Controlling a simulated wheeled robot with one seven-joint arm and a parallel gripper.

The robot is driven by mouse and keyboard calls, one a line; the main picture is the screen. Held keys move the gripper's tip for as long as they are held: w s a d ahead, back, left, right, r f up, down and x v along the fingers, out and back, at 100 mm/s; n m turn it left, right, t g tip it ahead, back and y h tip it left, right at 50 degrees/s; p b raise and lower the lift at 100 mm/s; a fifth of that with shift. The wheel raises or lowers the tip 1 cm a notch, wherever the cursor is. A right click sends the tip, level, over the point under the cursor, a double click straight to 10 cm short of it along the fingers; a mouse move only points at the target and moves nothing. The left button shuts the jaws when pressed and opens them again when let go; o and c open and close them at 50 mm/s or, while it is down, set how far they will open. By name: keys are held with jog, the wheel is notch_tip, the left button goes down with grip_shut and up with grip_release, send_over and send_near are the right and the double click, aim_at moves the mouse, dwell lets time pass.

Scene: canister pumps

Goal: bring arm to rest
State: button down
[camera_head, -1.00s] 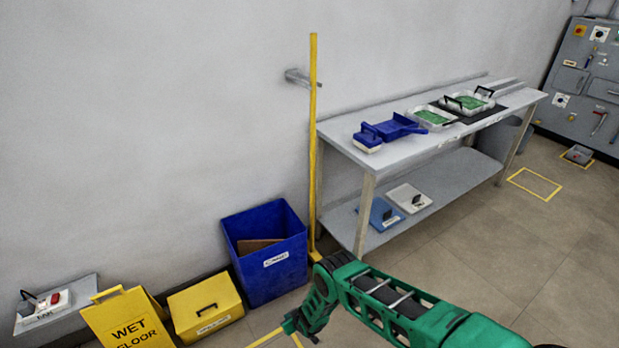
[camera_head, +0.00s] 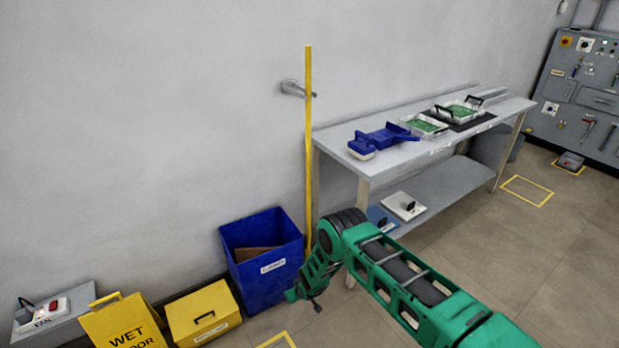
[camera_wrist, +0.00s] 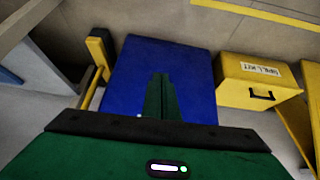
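My green arm reaches in from the lower right in the head view. My gripper (camera_head: 303,294) hangs at its end, in front of the blue bin and above the floor. In the wrist view my gripper (camera_wrist: 160,92) shows two dark green fingers side by side, pressed together with no object visible between them. The blue bin (camera_wrist: 200,65) lies beyond the fingertips in that view.
The blue bin (camera_head: 268,276), yellow spill kit box (camera_head: 203,312) and wet floor sign (camera_head: 122,325) stand along the wall. A yellow pole (camera_head: 308,150) stands beside the metal table (camera_head: 440,145). Open floor (camera_head: 475,260) lies to the right.

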jog(key=w+d+r+m+h, duration=0.1)
jog(key=w+d+r, duration=0.2)
jog(key=d+r, duration=0.45)
jog(key=w+d+r+m+h, duration=0.1)
jog(key=w+d+r, duration=0.25)
jog(key=r, duration=0.65)
jog(key=w+d+r, duration=0.2)
jog(key=d+r, duration=0.4)
jog(key=r, duration=0.3)
jog(key=s+d+r+m+g+h, duration=0.15)
jog(key=s+d+r, duration=0.25)
jog(key=d+r, duration=0.6)
jog(key=s+d+r+m+g+h, duration=0.15)
jog(key=s+d+r, duration=0.5)
jog(key=r, duration=0.65)
jog(key=s+d+r+m+g, duration=0.1)
jog(key=s+d+r+m, duration=0.1)
jog(key=s+d+r, duration=0.65)
jog(key=s+d+r+m, duration=0.2)
jog(key=s+d+r, duration=0.35)
jog(key=s, duration=0.55)
jog(key=s+r+m+g+y, duration=0.1)
jog(key=s+m, duration=0.1)
jog(key=s, duration=1.1)
jog(key=s+r+m+y, duration=0.1)
jog(key=s+r, duration=0.1)
jog(key=s, duration=1.1)
jog(key=shift+a+r+m+g, duration=0.2)
jog(key=shift+a+m+g, duration=0.1)
jog(key=shift+m+g, duration=0.1)
